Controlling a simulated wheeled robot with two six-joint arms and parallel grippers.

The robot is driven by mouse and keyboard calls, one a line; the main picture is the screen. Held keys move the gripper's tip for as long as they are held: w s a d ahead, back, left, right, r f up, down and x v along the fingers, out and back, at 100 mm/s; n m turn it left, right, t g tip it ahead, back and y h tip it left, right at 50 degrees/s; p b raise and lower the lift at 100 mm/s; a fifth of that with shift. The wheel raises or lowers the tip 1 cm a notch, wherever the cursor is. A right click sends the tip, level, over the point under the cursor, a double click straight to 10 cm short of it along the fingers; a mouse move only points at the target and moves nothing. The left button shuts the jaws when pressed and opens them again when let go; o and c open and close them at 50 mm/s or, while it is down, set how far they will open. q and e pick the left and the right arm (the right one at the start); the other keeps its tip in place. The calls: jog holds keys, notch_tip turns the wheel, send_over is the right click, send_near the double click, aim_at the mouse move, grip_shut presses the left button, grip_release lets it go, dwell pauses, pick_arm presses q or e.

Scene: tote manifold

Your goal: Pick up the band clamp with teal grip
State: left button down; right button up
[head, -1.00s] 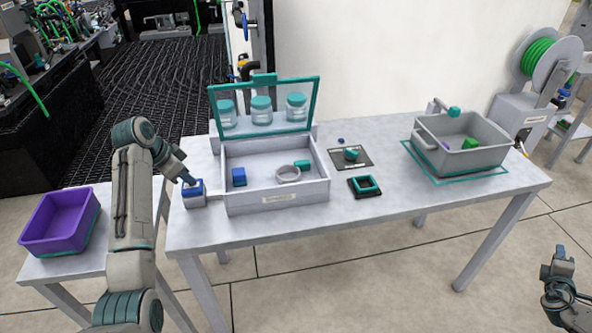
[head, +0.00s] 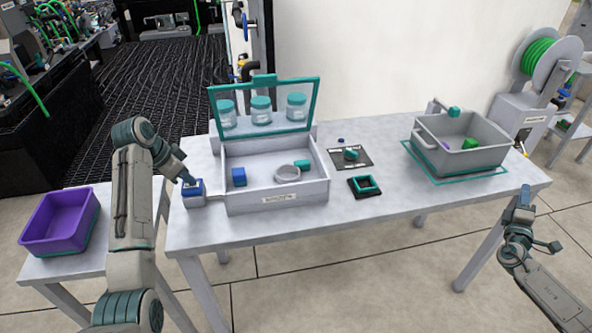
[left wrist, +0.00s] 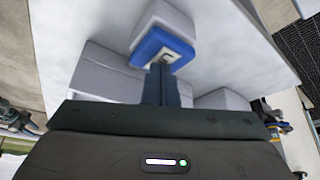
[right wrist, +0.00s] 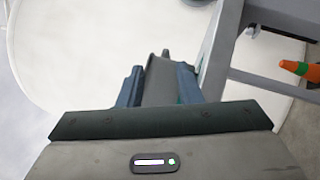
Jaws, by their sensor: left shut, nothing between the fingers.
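The band clamp, a grey ring (head: 287,174) with a teal grip (head: 303,164), lies inside the open grey box (head: 275,199) on the table, right of a blue block (head: 239,177). My left gripper (head: 188,182) is shut and empty, its tips at the blue top of a small grey block (head: 194,200) left of the box. The left wrist view shows the shut fingers (left wrist: 162,68) at that blue top (left wrist: 163,47); whether they touch it I cannot tell. My right gripper (head: 523,192) is off the table's right front edge, far from the clamp.
A black teal-rimmed square (head: 365,187) and a dark mat (head: 351,158) lie right of the box. A grey tote (head: 471,162) stands at the right, a purple bin (head: 60,220) at the left.

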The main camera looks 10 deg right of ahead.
jog(key=w+a+r+m+g+h, duration=0.25)
jog(key=w+a+m, duration=0.2)
jog(key=a, duration=0.35)
jog(key=w+a+r+m+g+h, duration=0.2)
jog(key=w+a+r+m, duration=0.25)
jog(key=a, duration=0.45)
jog(key=w+a+r+m+g+y, duration=0.1)
jog(key=w+a+r+m+g, duration=0.1)
jog(key=a+r+m, duration=0.55)
jog(key=w+a+r+m+g+y, duration=0.1)
jog(key=w+a+r+m+g, duration=0.25)
jog(key=a+r, duration=0.65)
jog(key=n+g+y, duration=0.2)
jog(key=n+y, duration=0.1)
jog(key=y, duration=1.2)
send_near(299, 173)
notch_tip(299, 173, down, 3)
jog(key=shift+w+x, duration=0.2)
jog(key=shift+x, duration=1.35)
jog(key=shift+w+x, duration=0.2)
jog(key=shift+x, duration=1.4)
jog(key=shift+d+r, duration=0.1)
jog(key=shift+r, duration=0.1)
